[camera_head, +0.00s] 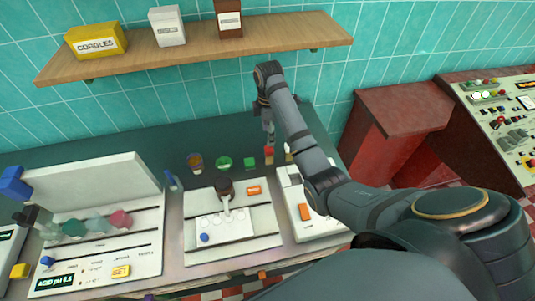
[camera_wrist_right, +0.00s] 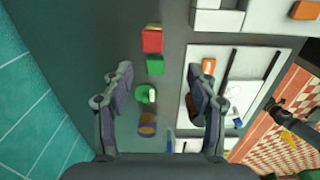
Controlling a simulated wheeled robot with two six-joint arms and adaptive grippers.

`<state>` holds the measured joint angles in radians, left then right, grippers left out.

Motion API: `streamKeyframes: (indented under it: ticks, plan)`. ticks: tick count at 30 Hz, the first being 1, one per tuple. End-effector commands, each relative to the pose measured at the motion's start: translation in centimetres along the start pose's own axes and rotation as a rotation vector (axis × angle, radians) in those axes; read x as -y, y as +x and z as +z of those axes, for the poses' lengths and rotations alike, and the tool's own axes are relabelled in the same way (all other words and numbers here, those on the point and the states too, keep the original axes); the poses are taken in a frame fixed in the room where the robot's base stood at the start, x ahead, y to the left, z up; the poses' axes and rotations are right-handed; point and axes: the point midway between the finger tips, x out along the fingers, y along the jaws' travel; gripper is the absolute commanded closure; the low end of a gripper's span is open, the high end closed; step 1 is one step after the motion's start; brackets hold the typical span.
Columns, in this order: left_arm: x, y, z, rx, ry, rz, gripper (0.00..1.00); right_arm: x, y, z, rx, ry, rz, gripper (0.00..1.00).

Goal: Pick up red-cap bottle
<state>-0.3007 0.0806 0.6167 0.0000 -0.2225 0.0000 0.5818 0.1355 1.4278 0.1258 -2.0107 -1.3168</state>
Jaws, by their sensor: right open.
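A small red-topped thing (camera_head: 269,151), likely the red-cap bottle, stands at the back of the dark counter. In the right wrist view it shows as a red block shape (camera_wrist_right: 152,41) with a yellowish edge; its cap cannot be made out clearly. My right gripper (camera_head: 268,138) hangs close above and behind it in the head view. In the wrist view the right gripper's fingers (camera_wrist_right: 161,76) are spread apart with nothing held, and the red thing lies beyond the fingertips. A dark shape (camera_wrist_right: 292,124) at the wrist view's right edge may be my left gripper.
A green block (camera_head: 250,163), a green round container (camera_head: 224,163) and a purple-orange jar (camera_head: 195,161) stand left of the red thing. White panels (camera_head: 265,220) fill the counter's front. A wooden shelf (camera_head: 190,54) hangs above, near my right arm.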

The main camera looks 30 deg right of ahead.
Motion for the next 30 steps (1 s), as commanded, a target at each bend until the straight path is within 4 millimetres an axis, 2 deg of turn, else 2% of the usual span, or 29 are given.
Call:
streamKeyframes:
  ticks: [1, 3, 5, 8, 12, 15, 18, 22, 24, 26, 30]
  plan:
    - [-0.1, 1.4, 1.6, 0.021, 0.001, 0.000, 0.60, 0.0, 1.5, 0.0, 0.000, 0.000, -0.001, 0.42]
    - [-0.3, 2.7, 3.0, 0.039, 0.002, 0.001, 0.60, 0.0, 2.8, 0.1, 0.000, 0.000, -0.001, 0.42]
    - [-0.4, 3.7, 3.5, 0.043, 0.002, 0.001, 0.60, -0.1, 3.9, 0.1, 0.000, 0.001, 0.000, 0.42]
    - [-0.4, 4.9, 2.4, 0.028, 0.001, 0.001, 0.60, -0.1, 4.9, 0.1, 0.000, 0.001, 0.000, 0.42]
    - [-0.4, 4.7, -1.1, -0.026, -0.001, 0.000, 0.60, -0.1, 4.7, 0.1, 0.000, 0.001, 0.001, 0.42]
    - [-0.4, 5.3, -2.2, -0.043, -0.002, 0.000, 0.60, -0.2, 5.3, 0.2, 0.001, 0.001, 0.000, 0.42]
    - [-0.5, 6.9, -1.6, -0.035, -0.002, 0.000, 0.60, -0.4, 6.7, 0.3, 0.001, 0.001, 0.000, 0.42]
    - [-0.8, 9.3, 0.7, -0.006, 0.000, 0.000, 0.60, -0.9, 8.7, 0.7, 0.001, 0.001, 0.001, 0.42]
    - [-0.8, 8.2, 1.5, 0.010, 0.000, 0.001, 0.60, -0.8, 9.1, 0.6, 0.001, 0.000, -0.003, 0.42]
    - [-0.8, 8.2, 1.9, 0.015, 0.000, 0.001, 0.60, -0.8, 9.7, 0.6, 0.001, 0.000, -0.001, 0.42]
    - [-0.7, 8.2, 1.4, 0.009, 0.000, 0.001, 0.60, -0.8, 9.8, 0.6, 0.001, 0.000, 0.000, 0.42]
